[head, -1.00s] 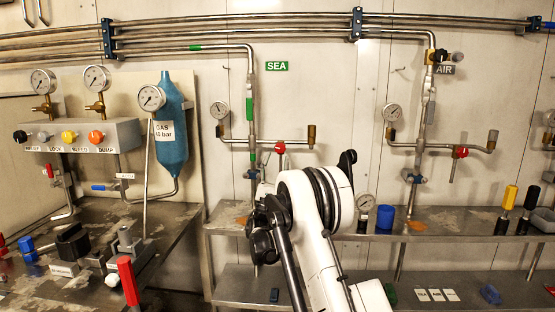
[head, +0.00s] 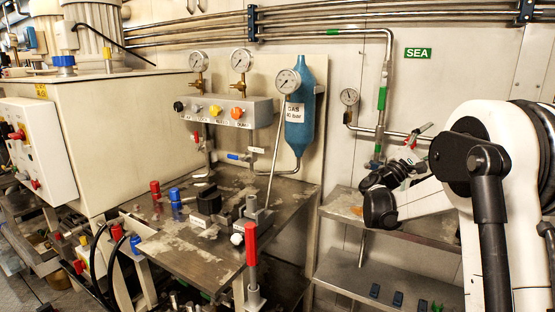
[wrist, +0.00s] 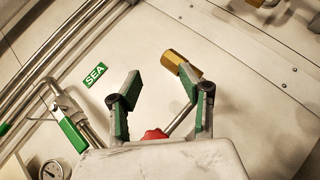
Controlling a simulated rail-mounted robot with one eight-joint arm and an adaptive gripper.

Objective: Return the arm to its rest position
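My gripper (wrist: 160,95) is open in the wrist view, its two green-padded fingers spread with nothing held between them. Beyond the fingers are a brass fitting (wrist: 181,63) on a pipe end and a red valve part (wrist: 154,134), partly hidden by the gripper body. The green SEA label (wrist: 94,75) is to their left. In the head view my white arm fills the right side, bent in front of the SEA pipework (head: 383,95). The gripper's fingers are hard to make out there. The SEA label (head: 418,53) is above the arm.
A steel bench (head: 185,250) with red, blue and black fittings stands at the left, with an upright red-handled lever (head: 251,245). A blue gas cylinder (head: 306,110) and gauge panel are behind it. Low steel shelves (head: 340,270) run below the arm. A large white tank (head: 110,120) is far left.

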